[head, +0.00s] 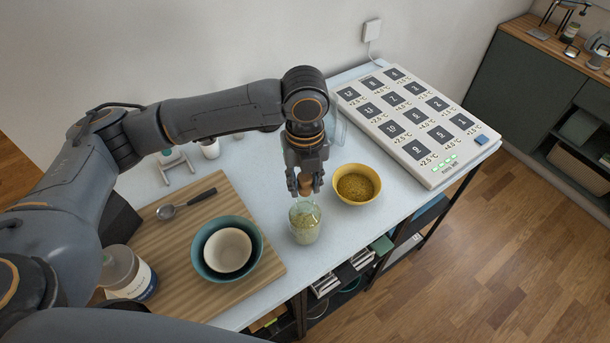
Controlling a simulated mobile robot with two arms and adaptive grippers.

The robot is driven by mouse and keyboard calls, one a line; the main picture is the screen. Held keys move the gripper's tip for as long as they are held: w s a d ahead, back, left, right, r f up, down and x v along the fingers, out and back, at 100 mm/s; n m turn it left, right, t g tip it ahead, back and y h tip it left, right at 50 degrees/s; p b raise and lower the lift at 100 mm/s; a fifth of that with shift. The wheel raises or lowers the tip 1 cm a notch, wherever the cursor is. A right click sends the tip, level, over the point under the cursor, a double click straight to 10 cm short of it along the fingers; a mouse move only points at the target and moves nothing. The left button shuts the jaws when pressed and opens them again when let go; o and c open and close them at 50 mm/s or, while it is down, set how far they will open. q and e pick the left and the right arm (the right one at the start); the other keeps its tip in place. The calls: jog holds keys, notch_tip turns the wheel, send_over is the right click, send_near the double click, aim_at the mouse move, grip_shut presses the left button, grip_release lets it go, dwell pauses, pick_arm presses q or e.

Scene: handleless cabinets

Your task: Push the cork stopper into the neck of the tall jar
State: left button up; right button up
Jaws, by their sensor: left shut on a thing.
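My left gripper (305,187) points down above the jar and is shut on the cork stopper (305,183), a small tan piece between its fingers. The glass jar (305,222) stands upright on the pale table, with greenish-yellow contents. The stopper is at or just above the jar's mouth; I cannot tell whether it touches the neck. The gripper hides part of the stopper. My right gripper is not in view.
A yellow bowl of seasoning (357,184) stands close to the jar's right. A wooden board (152,250) at left holds a teal bowl (203,262) with a cream bowl inside, and a spoon (187,204). A white panel with dark squares (414,153) lies behind right. The table's front edge is near the jar.

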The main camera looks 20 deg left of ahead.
pick_arm(q)
jog(key=shift+f, duration=0.55)
jog(key=shift+r, duration=0.1)
jog(key=shift+p, duration=0.45)
dwell(0.7)
jog(key=shift+p, duration=0.45)
dwell(0.6)
jog(key=shift+p, duration=0.5)
